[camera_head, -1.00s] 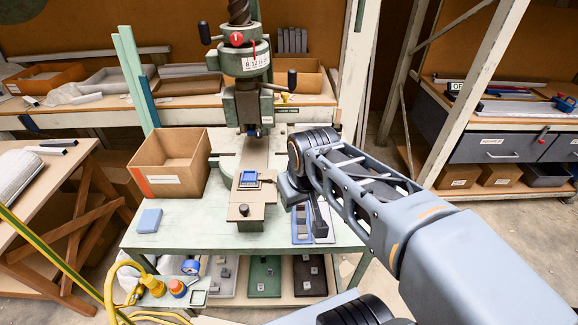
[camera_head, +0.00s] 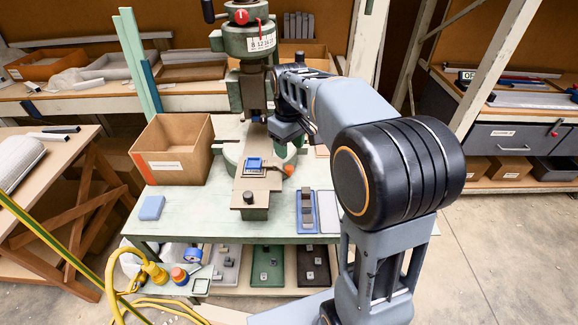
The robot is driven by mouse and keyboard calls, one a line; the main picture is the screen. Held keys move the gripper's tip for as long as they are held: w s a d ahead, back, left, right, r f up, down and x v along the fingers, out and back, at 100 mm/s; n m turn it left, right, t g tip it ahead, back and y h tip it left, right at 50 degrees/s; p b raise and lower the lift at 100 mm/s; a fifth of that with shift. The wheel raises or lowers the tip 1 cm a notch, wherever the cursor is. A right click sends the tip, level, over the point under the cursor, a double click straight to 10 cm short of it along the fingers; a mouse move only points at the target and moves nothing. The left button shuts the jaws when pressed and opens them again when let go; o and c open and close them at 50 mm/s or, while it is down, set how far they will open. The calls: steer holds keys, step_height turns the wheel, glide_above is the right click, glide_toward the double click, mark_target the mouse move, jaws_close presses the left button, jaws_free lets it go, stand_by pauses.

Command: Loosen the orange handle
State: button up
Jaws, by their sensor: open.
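The orange handle (camera_head: 288,170) shows as a small orange knob on the right side of the brown slide plate (camera_head: 252,197), under the fly press (camera_head: 249,90). A blue part (camera_head: 255,165) with a pale face lies on the plate, left of the handle. My gripper (camera_head: 291,143) is open above the handle, close to the press column, and looks apart from it. Its fingers are dark and partly hidden by my own wrist, so the exact gap to the handle cannot be told.
A cardboard box (camera_head: 171,156) stands left of the press on the pale green table (camera_head: 190,222). A blue block (camera_head: 151,208) lies near the table's left front. Blue and grey trays (camera_head: 306,212) lie right of the plate. Trays and small parts fill the lower shelf.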

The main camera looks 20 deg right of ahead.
mark_target(289, 167)
step_height(289, 167, down, 7)
steer(key=shift+f, duration=0.2)
stand_by(0.4)
jaws_close()
stand_by(0.3)
